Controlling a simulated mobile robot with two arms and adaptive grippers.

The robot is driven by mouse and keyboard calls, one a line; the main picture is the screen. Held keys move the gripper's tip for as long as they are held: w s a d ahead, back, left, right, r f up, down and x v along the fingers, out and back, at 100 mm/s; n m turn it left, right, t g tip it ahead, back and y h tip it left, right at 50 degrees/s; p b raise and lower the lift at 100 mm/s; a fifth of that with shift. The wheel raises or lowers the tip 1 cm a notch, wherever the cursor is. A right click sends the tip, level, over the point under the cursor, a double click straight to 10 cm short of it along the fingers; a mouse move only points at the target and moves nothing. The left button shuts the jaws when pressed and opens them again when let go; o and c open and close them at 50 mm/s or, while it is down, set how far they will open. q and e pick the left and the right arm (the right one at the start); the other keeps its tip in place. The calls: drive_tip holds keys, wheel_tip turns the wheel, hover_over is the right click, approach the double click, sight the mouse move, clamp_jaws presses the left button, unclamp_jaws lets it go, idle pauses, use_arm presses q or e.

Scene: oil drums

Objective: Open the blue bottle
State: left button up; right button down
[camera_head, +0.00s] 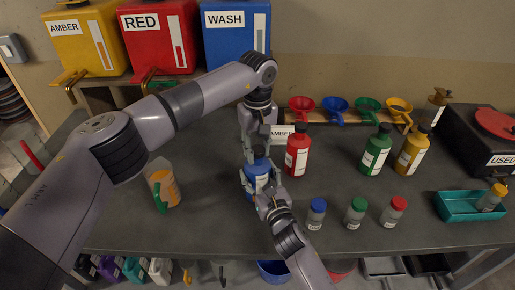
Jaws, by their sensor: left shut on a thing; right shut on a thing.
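The blue bottle (257,170) stands upright on the grey table, with its dark cap (258,152) at the top. My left gripper (257,146) comes down from above and is shut on the cap. My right gripper (259,184) reaches in from the front and is shut around the bottle's body, hiding part of it. I cannot tell whether the cap has turned or come loose.
A red bottle (298,152) stands close to the right of the blue one. Green (376,152) and yellow (412,150) bottles stand farther right. Small jars with blue (316,213), green (355,211) and red (393,211) lids stand in front. A jug (163,180) is at left.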

use_arm(q)
clamp_jaws()
drive_tip(key=n, duration=0.3)
drive_tip(key=shift+n, duration=0.4)
drive_tip(key=n, duration=1)
drive_tip(key=shift+n, duration=0.4)
drive_tip(key=n, duration=0.3)
drive_tip(key=shift+r+n, duration=0.1)
drive_tip(key=shift+n, duration=0.2)
drive_tip(key=n, duration=0.3)
drive_tip(key=shift+n, duration=0.4)
drive_tip(key=n, duration=0.8)
drive_tip(key=shift+n, duration=0.4)
drive_tip(key=n, duration=0.5)
